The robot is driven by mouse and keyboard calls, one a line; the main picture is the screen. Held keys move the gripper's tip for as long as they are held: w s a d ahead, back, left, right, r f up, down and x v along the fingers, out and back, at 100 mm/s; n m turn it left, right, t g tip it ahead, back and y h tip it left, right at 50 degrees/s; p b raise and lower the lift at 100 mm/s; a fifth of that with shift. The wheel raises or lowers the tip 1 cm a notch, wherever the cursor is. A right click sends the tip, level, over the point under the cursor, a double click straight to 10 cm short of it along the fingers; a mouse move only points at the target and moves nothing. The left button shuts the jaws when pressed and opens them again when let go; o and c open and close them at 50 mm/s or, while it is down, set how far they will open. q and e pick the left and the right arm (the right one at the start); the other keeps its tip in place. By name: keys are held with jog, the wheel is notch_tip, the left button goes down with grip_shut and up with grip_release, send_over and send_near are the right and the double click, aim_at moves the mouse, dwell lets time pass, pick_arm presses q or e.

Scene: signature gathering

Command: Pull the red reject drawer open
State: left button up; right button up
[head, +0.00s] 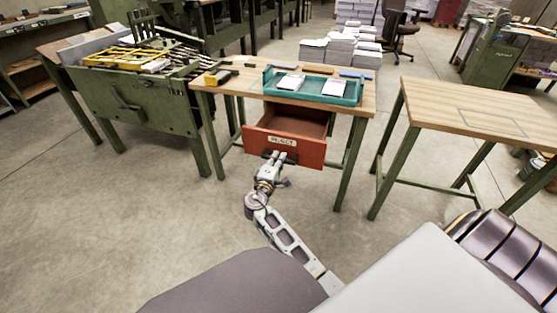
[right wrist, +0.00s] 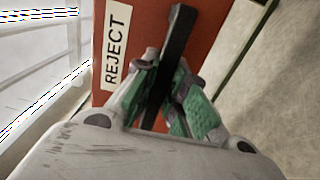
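The red reject drawer (head: 300,146) hangs under the wooden table. It stands partly open, its empty-looking inside showing, and its front bears a white label reading REJECT. The label also shows in the right wrist view, on the red drawer front (right wrist: 128,20). My right gripper (head: 277,157) is at the dark bar handle (head: 287,158) below the label. In the right wrist view the green-padded fingers of my right gripper (right wrist: 172,95) lie on both sides of the black handle (right wrist: 178,40), closed on it. My left gripper is not in view.
A teal tray (head: 313,97) with white paper stacks sits on the wooden table (head: 225,86) above the drawer. A second wooden table (head: 440,98) stands at right and a green machine (head: 130,105) at left. The floor before the drawer is clear.

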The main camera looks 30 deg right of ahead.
jog(key=o, duration=0.4)
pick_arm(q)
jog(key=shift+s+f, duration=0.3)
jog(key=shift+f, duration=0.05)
pick_arm(e)
jog(key=shift+o, duration=0.3)
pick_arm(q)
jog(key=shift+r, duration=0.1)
pick_arm(e)
jog(key=shift+r, duration=0.1)
